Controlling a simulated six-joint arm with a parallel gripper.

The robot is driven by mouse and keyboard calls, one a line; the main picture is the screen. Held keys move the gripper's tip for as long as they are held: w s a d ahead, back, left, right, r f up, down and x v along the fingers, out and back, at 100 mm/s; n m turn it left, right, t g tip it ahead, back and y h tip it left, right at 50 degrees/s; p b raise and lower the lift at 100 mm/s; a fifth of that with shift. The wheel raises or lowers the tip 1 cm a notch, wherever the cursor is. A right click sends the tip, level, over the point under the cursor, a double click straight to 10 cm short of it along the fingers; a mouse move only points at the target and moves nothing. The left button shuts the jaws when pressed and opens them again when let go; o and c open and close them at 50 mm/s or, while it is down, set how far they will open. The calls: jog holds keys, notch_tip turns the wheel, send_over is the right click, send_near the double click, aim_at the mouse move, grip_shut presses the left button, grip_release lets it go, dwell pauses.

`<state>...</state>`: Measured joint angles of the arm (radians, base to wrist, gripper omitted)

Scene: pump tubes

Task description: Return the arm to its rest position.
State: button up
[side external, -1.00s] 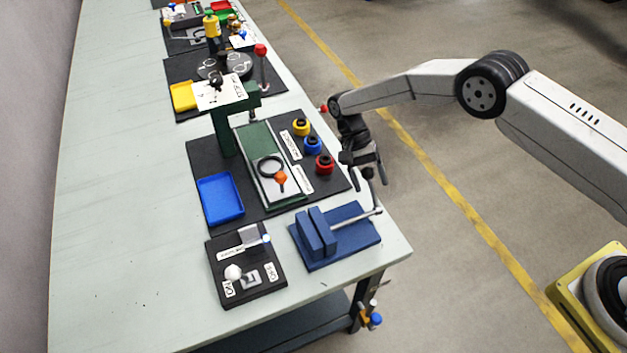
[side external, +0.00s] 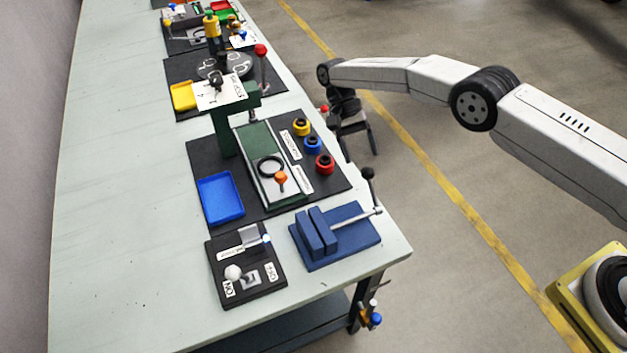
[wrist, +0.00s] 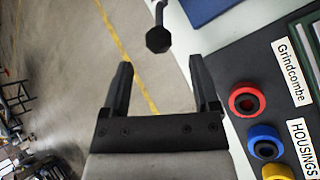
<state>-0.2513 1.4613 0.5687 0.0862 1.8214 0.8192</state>
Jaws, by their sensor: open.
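My gripper (side external: 361,157) is at the right edge of the bench in the side view, beside the coloured rings. Its two dark fingers are apart with nothing between them, and they also show in the wrist view (wrist: 160,65). My arm stretches in from the right, over the floor. A black-knobbed lever (side external: 368,173) stands at the end of the blue vise (side external: 335,236), just below the gripper in the picture. Its black knob (wrist: 158,39) shows ahead of the fingers in the wrist view, apart from them.
Yellow (side external: 301,127), blue (side external: 313,145) and red (side external: 325,165) rings sit on the black mat. A blue tray (side external: 220,198), a green press (side external: 225,130) and a switch board (side external: 246,266) stand on the bench (side external: 130,230). Open floor (side external: 440,240) lies to the right.

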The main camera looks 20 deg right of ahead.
jog(key=shift+w+r, duration=0.1)
jog(key=shift+r, duration=0.1)
dwell(0.4)
jog(key=s+d+r+n+t+y, duration=0.1)
jog(key=s+d+r+n+t, duration=0.15)
jog(key=d+r, duration=0.2)
jog(key=s+d+r+n+t, duration=0.1)
jog(key=s+d+r+t, duration=0.2)
jog(key=d+r, duration=0.15)
jog(key=s+d+r+n+t, duration=0.1)
jog(key=s+d+t, duration=0.1)
jog(key=s, duration=0.6)
jog(key=s+d+r+n+t, duration=0.2)
jog(key=s+d+t, duration=0.1)
jog(key=s, duration=0.6)
jog(key=shift+d+r, duration=0.15)
jog(key=shift+d, duration=0.05)
jog(key=shift+w, duration=0.1)
dwell(1.2)
